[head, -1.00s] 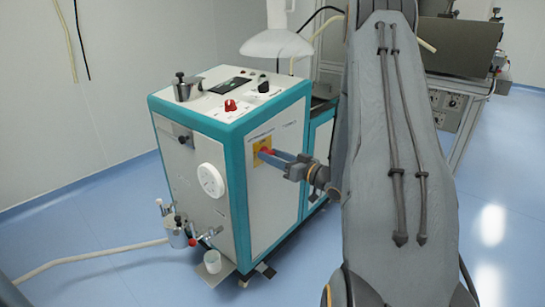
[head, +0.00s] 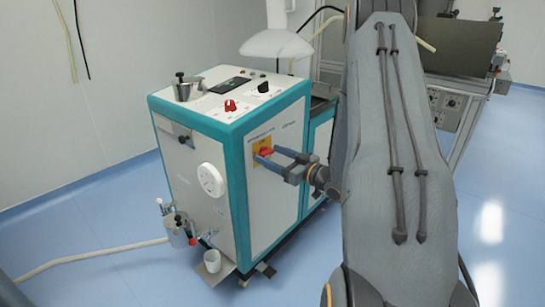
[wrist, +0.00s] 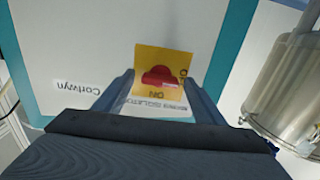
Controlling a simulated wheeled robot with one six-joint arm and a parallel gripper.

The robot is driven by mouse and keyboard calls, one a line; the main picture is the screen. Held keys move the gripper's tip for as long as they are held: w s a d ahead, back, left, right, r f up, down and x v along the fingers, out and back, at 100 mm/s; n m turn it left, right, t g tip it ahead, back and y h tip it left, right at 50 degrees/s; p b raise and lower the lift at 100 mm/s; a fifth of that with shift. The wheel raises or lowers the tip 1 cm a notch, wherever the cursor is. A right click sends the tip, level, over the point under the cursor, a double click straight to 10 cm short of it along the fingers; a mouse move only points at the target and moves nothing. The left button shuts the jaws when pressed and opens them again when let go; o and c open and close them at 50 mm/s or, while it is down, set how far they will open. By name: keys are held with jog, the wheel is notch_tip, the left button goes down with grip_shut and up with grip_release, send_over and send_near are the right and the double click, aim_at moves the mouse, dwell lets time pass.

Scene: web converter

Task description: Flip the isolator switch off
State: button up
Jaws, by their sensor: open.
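The isolator switch is a red knob (wrist: 159,75) on a yellow plate (wrist: 147,55), on the side panel of the teal-edged machine. In the wrist view the plate's lettering is upside down, with "ON" below the knob and part of another word at its right. I cannot tell for sure which mark the knob points to. In the head view the red knob (head: 267,153) shows between the blue fingers. My gripper (wrist: 158,78) is open, its fingers on either side of the knob, with a gap on both sides. It also shows in the head view (head: 269,154).
The machine's top (head: 235,95) carries a red knob (head: 230,105), a black knob (head: 263,87) and a metal pot (head: 183,88). A white lamp-like hood (head: 276,44) hangs above. A metal cylinder (wrist: 290,85) stands at the right in the wrist view.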

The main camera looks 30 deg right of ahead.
jog(key=v, duration=0.8)
dwell(0.4)
